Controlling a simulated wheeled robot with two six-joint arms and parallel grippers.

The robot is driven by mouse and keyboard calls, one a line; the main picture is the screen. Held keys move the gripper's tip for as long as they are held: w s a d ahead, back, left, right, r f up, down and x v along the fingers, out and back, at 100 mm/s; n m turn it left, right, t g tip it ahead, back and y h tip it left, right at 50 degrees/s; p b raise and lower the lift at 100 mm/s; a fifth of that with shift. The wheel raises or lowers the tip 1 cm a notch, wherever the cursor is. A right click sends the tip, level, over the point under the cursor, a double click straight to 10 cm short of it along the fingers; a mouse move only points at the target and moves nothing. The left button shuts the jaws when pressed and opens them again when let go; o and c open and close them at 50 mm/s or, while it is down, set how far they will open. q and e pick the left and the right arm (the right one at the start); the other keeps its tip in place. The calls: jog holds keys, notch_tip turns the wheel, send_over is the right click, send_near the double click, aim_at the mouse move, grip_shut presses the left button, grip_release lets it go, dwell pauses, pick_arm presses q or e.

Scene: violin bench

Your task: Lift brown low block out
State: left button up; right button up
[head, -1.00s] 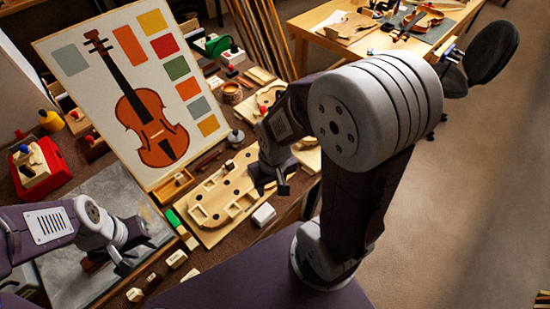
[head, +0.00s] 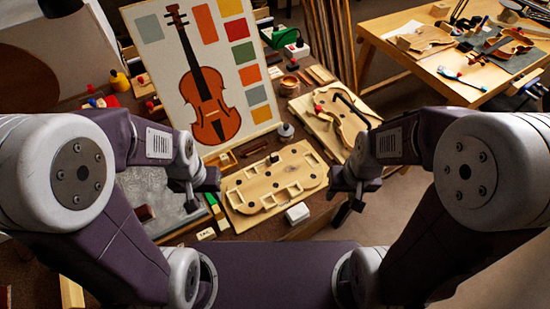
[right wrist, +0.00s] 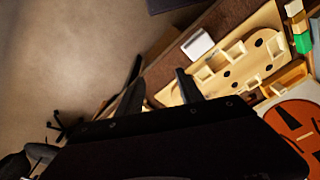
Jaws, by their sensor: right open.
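A wooden board (head: 238,192) with several shallow pockets and dark round spots lies on the bench in front of the violin picture. A small dark brown piece (head: 274,157) shows at its far edge; I cannot tell whether it is in a pocket.
A white block (head: 297,213) lies at the board's near edge, and a green block (head: 212,199) near its left end. The violin picture (head: 205,70) stands behind. Another wooden tray (head: 325,122) lies back right. A second table (head: 400,65) is farther off.

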jog(key=shift+o, duration=0.8)
jog(key=shift+s, duration=0.1)
jog(key=w+r+t, duration=0.1)
jog(key=w+r, duration=0.2)
jog(key=w, duration=0.6)
jog(key=n+t+b, duration=0.1)
jog(key=n+b, duration=0.2)
jog(key=n, duration=0.3)
send_near(274, 155)
jog(key=x, duration=0.9)
grip_shut()
